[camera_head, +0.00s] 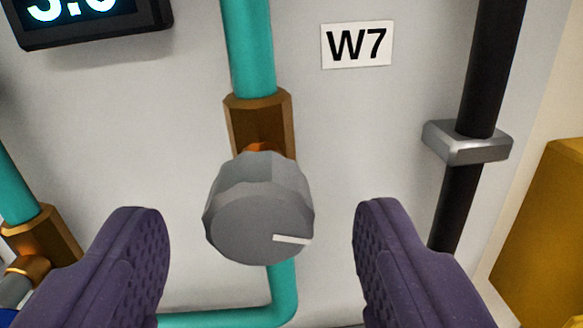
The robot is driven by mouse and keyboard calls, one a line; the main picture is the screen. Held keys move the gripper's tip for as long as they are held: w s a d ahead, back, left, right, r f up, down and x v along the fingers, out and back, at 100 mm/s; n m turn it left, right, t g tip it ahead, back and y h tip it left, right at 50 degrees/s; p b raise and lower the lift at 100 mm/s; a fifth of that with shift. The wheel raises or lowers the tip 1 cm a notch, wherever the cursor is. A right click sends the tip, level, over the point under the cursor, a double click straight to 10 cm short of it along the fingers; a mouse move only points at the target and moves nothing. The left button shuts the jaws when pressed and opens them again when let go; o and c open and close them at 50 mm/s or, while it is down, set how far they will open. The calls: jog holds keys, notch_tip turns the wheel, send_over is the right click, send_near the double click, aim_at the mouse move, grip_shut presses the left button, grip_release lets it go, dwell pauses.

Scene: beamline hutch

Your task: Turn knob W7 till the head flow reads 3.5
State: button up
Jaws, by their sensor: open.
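A grey faceted knob (258,208) sits in the middle of the view, on a brass valve body (259,122) in a teal pipe. Its white pointer line points to the right and slightly down. A white label reading W7 (357,44) is on the panel above and right of it. A black display (92,22) at the top left shows bright digits, cut off by the frame edge, so the reading is unclear. My gripper (262,228) is open, with one purple finger on each side of the knob and a gap on both sides.
A black pipe (480,75) with a grey clamp (467,142) runs down the right. A yellow block (545,235) stands at the right edge. Another teal pipe with a brass fitting (42,235) is at the left. The teal pipe (285,290) bends left below the knob.

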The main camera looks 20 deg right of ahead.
aim_at(261, 227)
jog(key=shift+b+x, duration=0.3)
jog(key=shift+x, duration=1.5)
jog(key=c, duration=1)
